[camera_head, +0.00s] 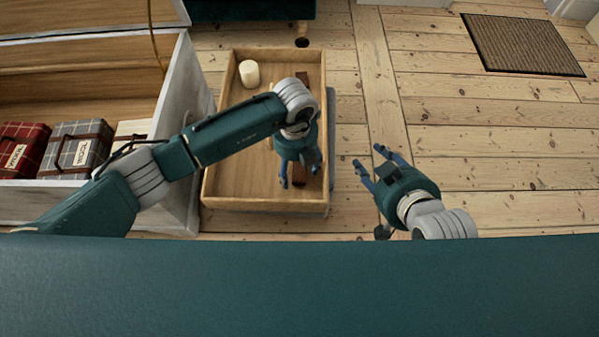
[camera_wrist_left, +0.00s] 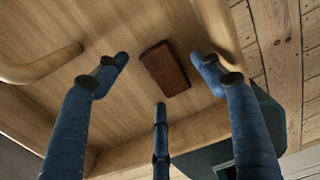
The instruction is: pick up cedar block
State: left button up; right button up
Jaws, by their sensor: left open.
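The cedar block, a small reddish-brown block (camera_head: 300,175), lies on the floor of a shallow wooden tray (camera_head: 212,165), near its front right. It shows whole in the left wrist view (camera_wrist_left: 165,68). My left gripper (camera_head: 301,178) reaches down over the tray, and its spread fingertips are either side of the block in the picture. In the left wrist view the left gripper (camera_wrist_left: 160,70) is open, with clear tray floor between fingers and block. My right gripper (camera_head: 368,156) has its fingers apart and empty, to the right of the tray.
A white candle-like cylinder (camera_head: 249,73) stands in the tray's back left. A brown piece (camera_head: 305,76) shows partly behind my left arm. A pale cabinet (camera_head: 180,130) with plaid boxes (camera_head: 75,148) stands close left. A mat (camera_head: 522,45) lies back right; floorboards between are clear.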

pick_arm(q)
jog(key=shift+f, duration=0.25)
jog(key=c, duration=1)
jog(key=shift+r, duration=0.1)
jog(key=shift+c, duration=0.4)
